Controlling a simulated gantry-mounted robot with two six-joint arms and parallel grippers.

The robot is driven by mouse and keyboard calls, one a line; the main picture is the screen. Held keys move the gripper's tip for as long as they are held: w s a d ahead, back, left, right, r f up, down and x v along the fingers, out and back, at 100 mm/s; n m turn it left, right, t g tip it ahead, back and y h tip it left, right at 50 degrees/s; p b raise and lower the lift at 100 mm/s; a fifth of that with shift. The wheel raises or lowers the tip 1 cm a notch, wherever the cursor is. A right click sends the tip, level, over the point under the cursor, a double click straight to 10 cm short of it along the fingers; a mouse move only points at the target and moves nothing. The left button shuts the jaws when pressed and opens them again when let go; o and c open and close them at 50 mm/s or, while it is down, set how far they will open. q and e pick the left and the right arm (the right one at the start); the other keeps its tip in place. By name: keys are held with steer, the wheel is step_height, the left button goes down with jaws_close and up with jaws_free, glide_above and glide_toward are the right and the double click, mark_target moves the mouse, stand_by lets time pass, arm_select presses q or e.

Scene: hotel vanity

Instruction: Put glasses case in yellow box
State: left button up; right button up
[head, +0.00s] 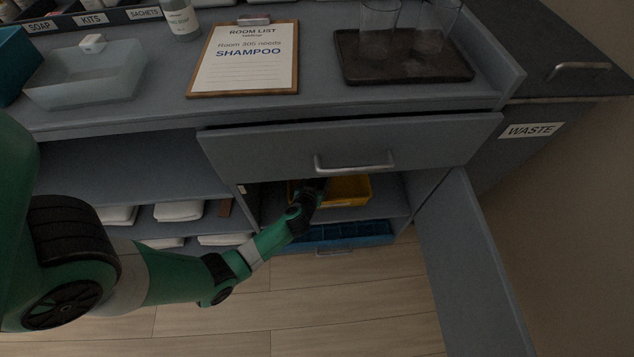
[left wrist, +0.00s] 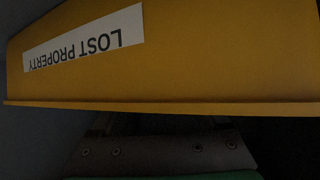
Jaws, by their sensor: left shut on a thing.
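The yellow box (head: 349,189) sits on a shelf inside the open cabinet below the drawer. In the left wrist view its front wall (left wrist: 220,60) fills the upper half, with an upside-down LOST PROPERTY label. My left gripper (head: 315,188) is at the left part of the box, by its rim, under the drawer. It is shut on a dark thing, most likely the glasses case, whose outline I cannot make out. In the left wrist view the fingertips are lost in the dark behind the rim. My right gripper is not in view.
The drawer (head: 350,147) overhangs the box closely. The open cabinet door (head: 470,270) stands at the right. A blue tray (head: 350,232) lies below the shelf. White towels (head: 178,211) lie on shelves at the left.

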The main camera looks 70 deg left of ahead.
arm_select(q)
steer(key=shift+w+f, duration=0.1)
steer(key=shift+f, duration=0.35)
steer(key=o, duration=1.3)
steer(key=shift+r, duration=0.25)
steer(key=shift+s+d+r+p, duration=0.3)
steer(key=shift+d+r+p, duration=0.15)
steer(key=shift+r, duration=0.15)
steer(key=shift+s+d+r+p, duration=0.25)
steer(key=shift+d+r+p, duration=0.15)
steer(key=shift+r, duration=0.2)
steer(key=p+v, duration=0.1)
steer(key=v, duration=0.2)
steer(key=p+v, duration=0.1)
steer(key=v, duration=0.2)
steer(key=p+v, duration=0.1)
steer(key=v, duration=0.2)
steer(key=shift+s+d+f, duration=0.2)
steer(key=shift+s+d, duration=0.05)
steer(key=shift+d, duration=0.05)
